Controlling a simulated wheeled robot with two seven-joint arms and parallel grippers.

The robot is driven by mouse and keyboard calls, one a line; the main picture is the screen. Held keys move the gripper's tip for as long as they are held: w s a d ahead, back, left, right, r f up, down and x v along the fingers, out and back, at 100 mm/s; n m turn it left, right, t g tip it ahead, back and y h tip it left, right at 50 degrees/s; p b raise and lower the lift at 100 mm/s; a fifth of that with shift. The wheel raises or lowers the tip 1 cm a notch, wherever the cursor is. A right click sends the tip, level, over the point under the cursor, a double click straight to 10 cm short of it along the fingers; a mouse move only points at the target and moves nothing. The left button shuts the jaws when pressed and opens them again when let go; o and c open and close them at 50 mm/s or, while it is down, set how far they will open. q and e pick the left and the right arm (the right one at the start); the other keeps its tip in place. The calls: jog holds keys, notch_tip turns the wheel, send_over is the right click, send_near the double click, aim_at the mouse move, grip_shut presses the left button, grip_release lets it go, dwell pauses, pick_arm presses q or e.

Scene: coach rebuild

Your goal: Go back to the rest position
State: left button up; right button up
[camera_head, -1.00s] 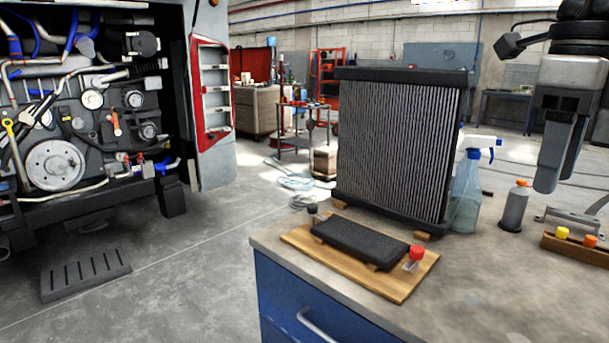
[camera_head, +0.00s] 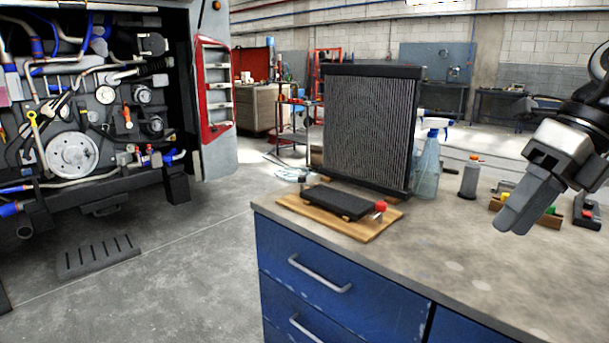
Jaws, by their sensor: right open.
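My right gripper (camera_head: 517,215) is at the right of the head view, in the air over the right part of the workbench (camera_head: 440,262). It points down and to the left, and I see nothing held in it. The two fingers overlap from this angle, so the gap between them hardly shows. It hides part of a small wooden block with coloured caps (camera_head: 499,203). My left gripper is not in view.
A tall pleated filter (camera_head: 368,125) stands on the bench beside a spray bottle (camera_head: 427,165) and a grey bottle (camera_head: 469,178). A wooden board (camera_head: 365,233) bears a black slab (camera_head: 337,202). The open engine bay (camera_head: 85,120) is at left. The bench's front right is clear.

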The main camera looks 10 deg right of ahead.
jog(key=w+a+f+m+t+y+b, duration=0.1)
jog(key=a+f+m+t+y+b, duration=0.2)
jog(key=f+m+t, duration=1.65)
jog(key=s+a+f+m+g+h, duration=0.1)
jog(key=s+a+f+m+g, duration=0.2)
jog(key=a+f+m, duration=0.2)
jog(key=s+a+f+m+g+h, duration=0.2)
jog(key=f+m, duration=0.5)
jog(key=f, duration=0.4)
jog(key=s+a+f+m+g+h, duration=0.2)
jog(key=s+a+f+m+g, duration=0.2)
jog(key=a+f, duration=0.4)
jog(key=shift+s+m+g, duration=0.35)
jog(key=shift+s+m, duration=0.45)
jog(key=shift+m, duration=0.45)
